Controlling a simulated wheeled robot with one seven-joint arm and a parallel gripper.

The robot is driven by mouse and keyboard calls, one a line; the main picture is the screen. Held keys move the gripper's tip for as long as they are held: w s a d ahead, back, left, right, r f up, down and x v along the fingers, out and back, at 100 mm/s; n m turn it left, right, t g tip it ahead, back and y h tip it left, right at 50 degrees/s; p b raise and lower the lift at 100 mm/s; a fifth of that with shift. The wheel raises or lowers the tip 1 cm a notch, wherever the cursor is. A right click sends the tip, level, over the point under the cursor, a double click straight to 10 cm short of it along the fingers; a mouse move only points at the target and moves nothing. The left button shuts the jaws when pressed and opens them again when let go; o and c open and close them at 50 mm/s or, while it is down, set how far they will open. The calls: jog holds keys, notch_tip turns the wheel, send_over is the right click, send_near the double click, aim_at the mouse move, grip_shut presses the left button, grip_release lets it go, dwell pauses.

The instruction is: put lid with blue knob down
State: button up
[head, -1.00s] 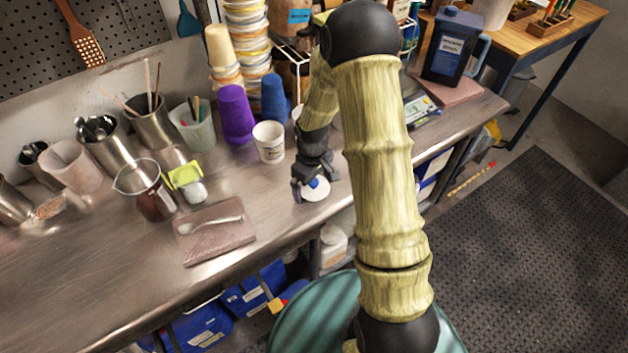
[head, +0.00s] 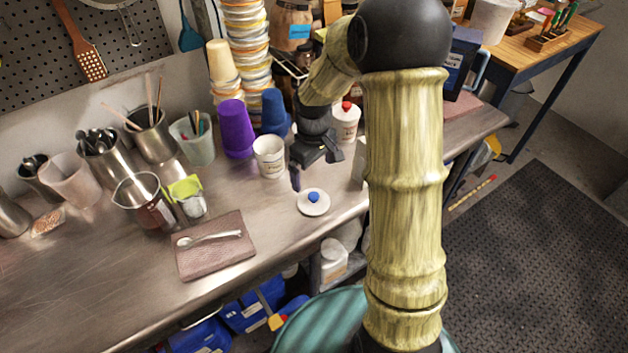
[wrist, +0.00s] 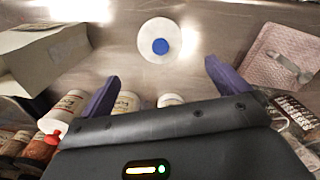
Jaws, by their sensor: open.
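The lid with the blue knob (head: 313,202) is a small white disc lying flat on the steel table near its front edge. It also shows in the wrist view (wrist: 160,47), beyond my fingertips and apart from them. My gripper (head: 316,172) is open and empty, above and behind the lid in the head view. In the wrist view its two purple fingers (wrist: 160,75) are spread wide with nothing between them.
A white cup (head: 270,157) stands left of my gripper, and a white bottle with a red cap (head: 346,120) stands behind it. A pink cloth with a spoon (head: 216,258) lies at left. In the wrist view a cardboard box (wrist: 40,60) is at left. Bare steel surrounds the lid.

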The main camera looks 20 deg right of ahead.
jog(key=shift+r, duration=0.5)
jog(key=s+r+m+t, duration=0.2)
jog(key=s+r+m, duration=0.2)
jog(key=s, duration=1)
jog(key=m, duration=0.2)
jog(key=shift+s+m+t, duration=0.3)
